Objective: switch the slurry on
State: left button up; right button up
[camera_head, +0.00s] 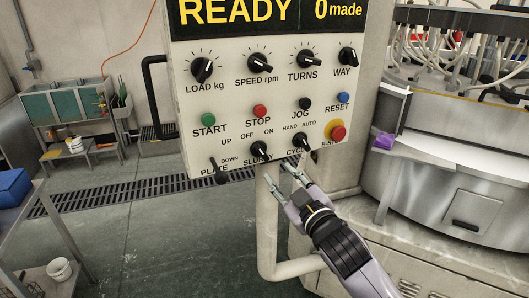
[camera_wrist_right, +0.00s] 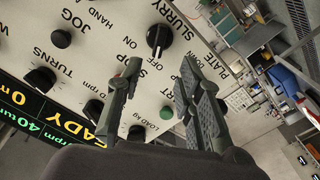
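The slurry knob (camera_head: 259,147) is a black rotary switch on the lower edge of the control panel (camera_head: 230,100), with OFF and ON printed above it. It also shows in the wrist view (camera_wrist_right: 160,38), where its pale mark seems to point to OFF. My right gripper (camera_head: 278,175) is below and right of the knob in the head view, its fingers apart and empty. In the wrist view the open fingers (camera_wrist_right: 160,70) point at the panel, with the knob beyond their tips and apart from them. My left gripper is not in view.
The cycle knob (camera_head: 302,141) and the red e-stop (camera_head: 337,132) sit close on the right, the plate lever (camera_head: 218,170) on the left. A pale pipe (camera_head: 267,220) runs below the panel. The lapping machine (camera_head: 450,190) fills the right side.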

aim_at(264, 155)
jog(key=p+x, duration=0.1)
jog(key=x, duration=0.9)
jog(key=shift+d+p, duration=0.1)
jog(key=shift+p, duration=0.3)
jog(key=shift+w+a, duration=0.25)
jog(key=shift+w, duration=0.25)
jog(key=shift+c, duration=1.2)
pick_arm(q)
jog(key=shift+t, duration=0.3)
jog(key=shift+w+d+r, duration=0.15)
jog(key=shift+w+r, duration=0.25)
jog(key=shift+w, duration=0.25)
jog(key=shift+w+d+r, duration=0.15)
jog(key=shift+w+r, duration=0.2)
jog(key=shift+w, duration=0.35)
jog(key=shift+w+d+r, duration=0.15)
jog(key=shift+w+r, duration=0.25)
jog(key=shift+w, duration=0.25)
pick_arm(e)
grip_shut()
